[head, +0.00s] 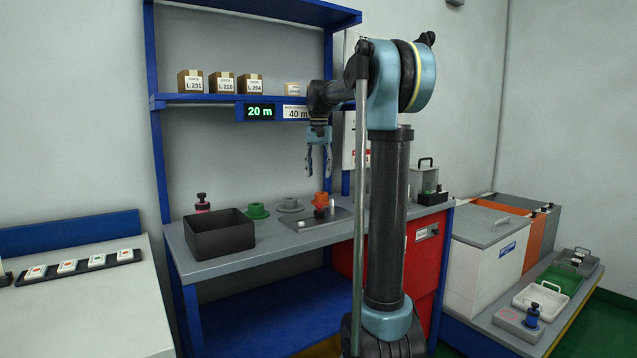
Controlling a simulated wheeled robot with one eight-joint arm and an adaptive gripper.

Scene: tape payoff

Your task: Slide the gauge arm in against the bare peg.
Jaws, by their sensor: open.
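My gripper (318,174) hangs with its fingers down above the bench. It is open, with nothing between the fingers. Below it a dark payoff plate (304,224) lies on the grey bench top. A small pale upright piece (332,204), perhaps the bare peg, stands near the plate's right side. An orange spool (320,199) is at the plate's back edge. My arm hides part of the bench on the right.
A dark open bin (218,236) stands left of the plate. A green spool (257,211) and a grey spool (290,204) sit behind. The blue shelf (180,100) above carries boxes, a display (260,112) reading 20 m and a 40 m label (296,113).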

